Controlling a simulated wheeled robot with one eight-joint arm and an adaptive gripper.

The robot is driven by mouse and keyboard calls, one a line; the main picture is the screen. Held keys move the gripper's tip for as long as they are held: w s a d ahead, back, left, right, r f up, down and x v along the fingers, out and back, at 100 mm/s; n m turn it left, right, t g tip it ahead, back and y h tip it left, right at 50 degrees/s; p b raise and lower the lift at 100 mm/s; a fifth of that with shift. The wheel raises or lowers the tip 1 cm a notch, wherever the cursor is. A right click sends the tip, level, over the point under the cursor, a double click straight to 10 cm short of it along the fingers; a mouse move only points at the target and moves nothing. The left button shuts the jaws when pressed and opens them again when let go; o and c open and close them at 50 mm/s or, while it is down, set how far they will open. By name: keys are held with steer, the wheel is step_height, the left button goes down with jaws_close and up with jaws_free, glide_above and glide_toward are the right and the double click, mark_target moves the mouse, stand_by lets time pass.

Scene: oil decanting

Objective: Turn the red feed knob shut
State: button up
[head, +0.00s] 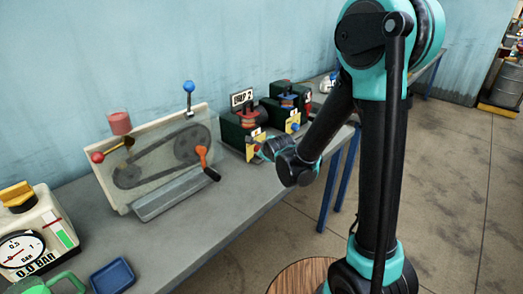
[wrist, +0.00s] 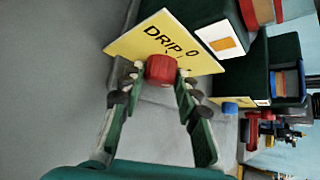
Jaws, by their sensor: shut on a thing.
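The red feed knob (wrist: 161,69) sits on a yellow plate (wrist: 140,40) marked "DRIP 0" in the wrist view. My gripper (wrist: 162,76) is shut on the knob, with one finger on each side of it. In the head view my gripper (head: 262,148) reaches from the right to the front of the nearer dark green box (head: 232,134). There the knob is mostly hidden by my gripper, and its turn angle cannot be told.
A second green box (head: 287,105) with a blue knob stands close behind. A belt panel (head: 140,170) with an orange crank (head: 203,160) stands to the left. A gauge unit (head: 38,235) and blue tray (head: 113,275) are at the front left. Bare bench (head: 235,195) lies in front.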

steer(key=shift+t, duration=0.3)
stand_by(0.4)
steer(key=o, duration=1.2)
steer(key=shift+c, duration=0.2)
steer(key=m+g, duration=0.1)
steer(key=g+y, duration=0.1)
steer(key=g, duration=0.1)
steer(key=m+g+y, duration=0.1)
steer(key=shift+w+d+r+m, duration=0.1)
steer(key=shift+w+d+m, duration=0.15)
steer(key=shift+w+m, duration=0.05)
steer(key=g+y, duration=0.1)
steer(key=m+g+y, duration=0.2)
steer(key=g, duration=0.1)
steer(key=shift+w+d, duration=0.15)
steer(key=shift+w, duration=0.1)
steer(key=v, duration=1.7)
steer(key=shift+d, duration=0.3)
